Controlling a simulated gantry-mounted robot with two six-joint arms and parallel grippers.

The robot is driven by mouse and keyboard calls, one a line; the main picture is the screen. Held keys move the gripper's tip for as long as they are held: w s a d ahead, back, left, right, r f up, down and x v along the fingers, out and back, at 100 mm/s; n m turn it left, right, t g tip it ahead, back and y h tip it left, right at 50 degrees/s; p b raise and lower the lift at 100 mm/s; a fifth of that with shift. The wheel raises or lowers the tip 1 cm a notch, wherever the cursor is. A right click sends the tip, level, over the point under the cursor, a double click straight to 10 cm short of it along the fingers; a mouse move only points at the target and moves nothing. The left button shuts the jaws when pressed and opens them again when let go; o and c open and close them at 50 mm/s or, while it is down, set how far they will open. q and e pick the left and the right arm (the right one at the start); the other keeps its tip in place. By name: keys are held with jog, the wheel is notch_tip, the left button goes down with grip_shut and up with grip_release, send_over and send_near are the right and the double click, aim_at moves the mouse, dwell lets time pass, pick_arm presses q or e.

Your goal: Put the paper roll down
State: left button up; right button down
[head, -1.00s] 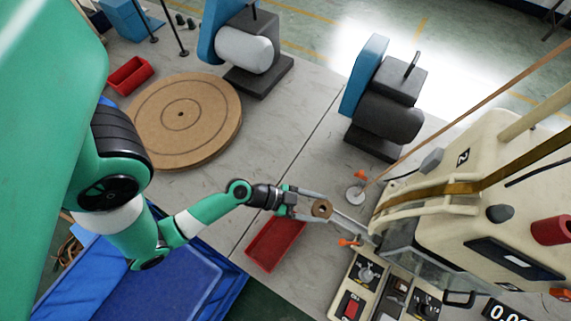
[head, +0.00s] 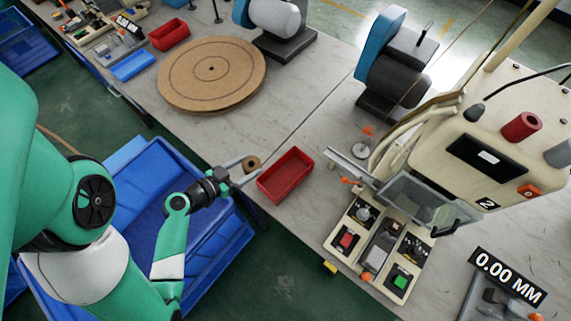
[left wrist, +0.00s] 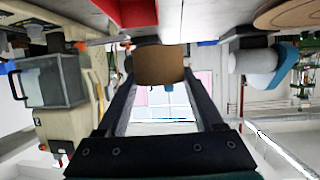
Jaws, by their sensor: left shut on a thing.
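The paper roll (head: 250,163) is a small brown ring with a hole in its middle. My left gripper (head: 243,173) is shut on it, near the table's front edge and just left of the red tray. In the left wrist view the roll (left wrist: 158,66) shows as a plain brown band between the tips of my left gripper (left wrist: 160,78). The head view does not clearly show whether the roll touches the table. My right gripper is not in view.
The red tray (head: 286,175) lies close to the right of the roll. A large round brown board (head: 211,75) lies behind. A cream machine (head: 455,140) with a control panel (head: 382,245) stands right. A blue bin (head: 225,245) is below the gripper. Grey tabletop (head: 305,110) is clear behind the tray.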

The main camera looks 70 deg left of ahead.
pick_arm(q)
jog(key=w+f+p, duration=0.3)
jog(key=w+p, duration=0.1)
jog(key=w, duration=0.5)
jog(key=shift+w+a+f+b, duration=0.25)
jog(key=shift+w+f+b, duration=0.7)
jog(key=shift+f, duration=0.9)
jog(key=shift+w+a+f+b, duration=0.2)
jog(key=shift+w+f+b, duration=0.4)
jog(key=shift+f+b, duration=1)
jog(key=shift+w+a+f+b, duration=0.25)
jog(key=shift+w+f+b, duration=0.55)
jog(key=shift+f, duration=1.3)
jog(key=o, duration=1.1)
jog(key=shift+r, duration=0.1)
